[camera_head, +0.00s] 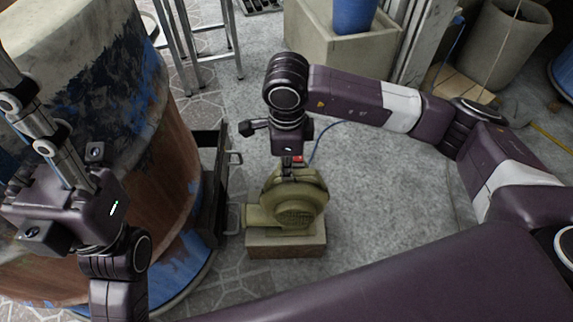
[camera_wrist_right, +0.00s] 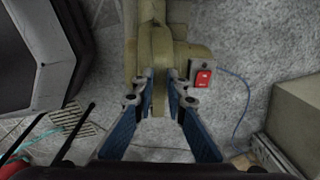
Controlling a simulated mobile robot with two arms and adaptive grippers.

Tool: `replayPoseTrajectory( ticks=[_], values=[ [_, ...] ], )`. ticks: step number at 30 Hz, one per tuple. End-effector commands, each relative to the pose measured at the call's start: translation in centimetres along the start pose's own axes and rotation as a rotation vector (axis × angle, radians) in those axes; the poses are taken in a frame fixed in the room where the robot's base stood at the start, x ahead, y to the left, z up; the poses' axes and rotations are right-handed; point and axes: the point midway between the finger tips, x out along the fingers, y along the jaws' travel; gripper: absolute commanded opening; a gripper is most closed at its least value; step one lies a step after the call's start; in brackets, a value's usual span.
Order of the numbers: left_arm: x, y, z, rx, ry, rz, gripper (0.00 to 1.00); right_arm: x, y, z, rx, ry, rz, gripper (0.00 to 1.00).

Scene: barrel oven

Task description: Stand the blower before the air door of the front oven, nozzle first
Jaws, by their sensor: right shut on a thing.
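The olive-green blower (camera_head: 300,205) is upright on a brownish block (camera_head: 287,251), its nozzle (camera_head: 252,216) pointing left. The front oven (camera_head: 165,150) is a big rusty barrel with blue paint on the left. A dark metal frame with handles (camera_head: 213,185), apparently its air door, faces the nozzle across a small gap. My right gripper (camera_head: 289,172) is above the blower. In the right wrist view, its blue fingers (camera_wrist_right: 160,88) are shut on a narrow upper part of the blower (camera_wrist_right: 152,45). My left gripper (camera_head: 70,205) is at the left; its fingertips are unclear.
A red switch (camera_wrist_right: 203,77) and blue cable are on the blower's side. A concrete planter (camera_head: 340,45) with a blue pot, a metal stand (camera_head: 203,45) and a grey bin (camera_head: 505,45) stand at the back. Grey floor (camera_head: 375,190) is clear right of the blower.

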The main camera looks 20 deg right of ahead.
Motion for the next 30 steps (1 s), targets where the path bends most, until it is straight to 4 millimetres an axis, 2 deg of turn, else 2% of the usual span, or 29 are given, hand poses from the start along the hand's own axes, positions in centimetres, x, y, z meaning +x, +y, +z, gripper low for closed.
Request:
replayPoseTrajectory(
  ticks=[1, 13, 14, 19, 25, 26, 30],
  values=[
    [0.0, 0.0, 0.0, 0.0, -0.001, 0.0, 0.4, -0.6, -0.4, 0.3, 0.0, -0.011, -0.013, 0.0],
    [0.5, 0.1, -0.1, 0.002, 0.019, 0.007, 0.4, -0.2, -0.4, 0.2, 0.001, -0.01, -0.012, 0.0],
    [0.5, 0.0, -0.1, 0.002, 0.019, 0.007, 0.4, -0.2, -0.4, 0.2, 0.001, -0.01, -0.012, 0.15],
    [0.4, 0.0, -0.1, 0.002, 0.017, 0.006, 0.4, 0.0, -0.2, 0.1, 0.001, -0.007, -0.008, 0.33],
    [0.3, 0.0, -0.1, 0.002, 0.013, 0.005, 0.4, 0.2, -0.1, 0.1, 0.001, -0.003, -0.004, 0.33],
    [0.2, 0.0, -0.1, 0.003, 0.013, 0.005, 0.4, 0.9, 0.3, -0.2, 0.001, 0.008, 0.008, 0.33],
    [0.2, 0.0, -0.1, 0.003, 0.014, 0.006, 0.4, 0.2, 0.1, -0.2, 0.001, 0.006, 0.004, 0.33]
  ],
)
